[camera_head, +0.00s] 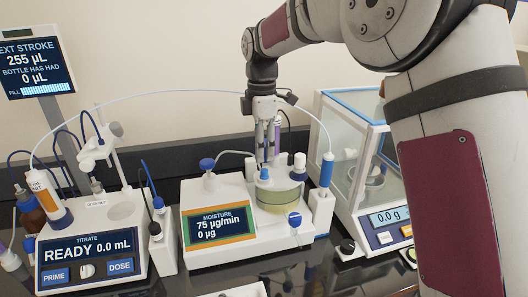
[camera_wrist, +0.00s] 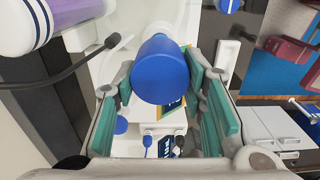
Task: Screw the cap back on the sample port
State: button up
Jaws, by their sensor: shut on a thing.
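A glass vessel (camera_head: 278,196) with pale yellow liquid stands on the white moisture titrator (camera_head: 215,190). My gripper (camera_head: 265,157) points down over the vessel's top. Just below its fingertips in the head view is a blue cap (camera_head: 264,173). In the wrist view, a large blue cap (camera_wrist: 160,72) sits between my gripper's teal finger pads (camera_wrist: 165,95), and the gripper is shut on it. A white part shows behind the cap. The port's thread is hidden, so I cannot tell whether the cap is seated on it.
Other blue-topped fittings stand close by, at the vessel's right (camera_head: 299,162) and front (camera_head: 295,219). A glass-walled balance (camera_head: 350,150) is at the right. A titrator reading READY (camera_head: 90,250) is at the left. A thin tube (camera_head: 180,93) arches across behind my gripper.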

aim_at(262, 170)
dwell(0.3)
jog(key=shift+f+b, duration=0.4)
jog(key=shift+f, duration=2.1)
jog(key=shift+f+b, duration=0.4)
jog(key=shift+f, duration=0.7)
dwell(1.7)
